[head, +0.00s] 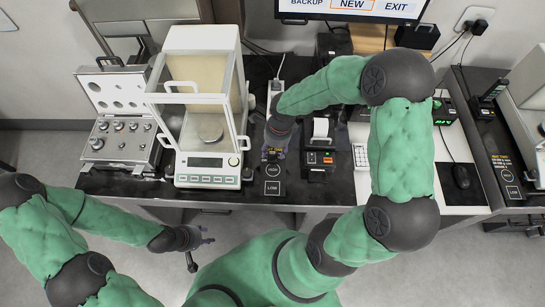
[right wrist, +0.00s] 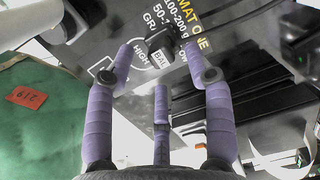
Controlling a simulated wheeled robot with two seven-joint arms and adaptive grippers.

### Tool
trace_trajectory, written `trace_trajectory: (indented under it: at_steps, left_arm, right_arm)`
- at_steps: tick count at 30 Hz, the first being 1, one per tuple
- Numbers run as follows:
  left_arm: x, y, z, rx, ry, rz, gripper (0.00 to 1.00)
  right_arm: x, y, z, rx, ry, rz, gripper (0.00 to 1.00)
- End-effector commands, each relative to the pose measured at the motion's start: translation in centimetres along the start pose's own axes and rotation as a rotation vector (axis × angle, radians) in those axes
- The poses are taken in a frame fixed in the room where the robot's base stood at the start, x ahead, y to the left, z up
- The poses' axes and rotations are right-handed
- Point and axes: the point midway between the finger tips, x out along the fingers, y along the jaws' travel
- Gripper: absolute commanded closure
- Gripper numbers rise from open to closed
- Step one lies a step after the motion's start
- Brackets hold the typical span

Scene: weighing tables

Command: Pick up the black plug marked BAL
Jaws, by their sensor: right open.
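The black plug (right wrist: 160,57) marked BAL shows in the right wrist view, its white label facing the camera, on the dark printed surface. My right gripper (right wrist: 160,48) is open, with one finger to each side of the plug and a third finger nearer the camera. It is empty, and I cannot tell whether any finger touches the plug. In the head view my right gripper (head: 272,152) is low over the table behind the HIGH and LOW marks; my arm hides the plug there. My left gripper (head: 205,236) hangs in front of the table, away from the plug; its opening is unclear.
A balance with a glass shield (head: 207,176) stands left of my right gripper, a small printer (head: 319,158) close on its right. A weight case (head: 125,145) is at far left. A keypad (head: 361,156) and mouse (head: 461,176) lie to the right. A red tag (right wrist: 27,97) shows on green.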

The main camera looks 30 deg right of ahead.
Motion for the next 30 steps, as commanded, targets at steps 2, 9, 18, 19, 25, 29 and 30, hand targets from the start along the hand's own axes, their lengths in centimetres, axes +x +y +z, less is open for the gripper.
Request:
trace_trajectory:
  at_steps: [2,9,18,19,25,29,30]
  left_arm:
    - [0.5,-0.2,0.0,0.000,0.000,0.000,0.60]
    - [1.0,-0.4,-0.1,0.000,0.000,0.000,0.60]
    - [0.9,-0.3,-0.1,0.000,0.000,0.000,0.60]
    - [0.9,-0.3,-0.1,0.000,0.000,0.000,0.60]
    - [0.9,-0.3,-0.1,0.000,0.000,0.000,0.60]
    - [0.9,-0.3,-0.1,0.000,0.000,0.000,0.60]
    - [0.9,-0.3,-0.1,0.000,0.000,0.000,0.60]
  right_arm:
    - [1.5,0.0,-0.1,0.000,0.001,0.004,0.47]
    - [3.8,-0.1,0.0,0.001,0.000,0.001,0.47]
    - [3.8,-0.1,0.0,0.001,0.000,0.000,0.78]
    - [3.8,-0.1,0.0,0.001,0.000,0.001,0.87]
    - [3.8,-0.1,0.0,0.000,0.000,0.001,1.00]
    - [3.8,-0.1,-0.1,0.000,0.001,0.002,1.00]
    - [3.8,-0.1,0.0,0.000,0.001,0.002,1.00]
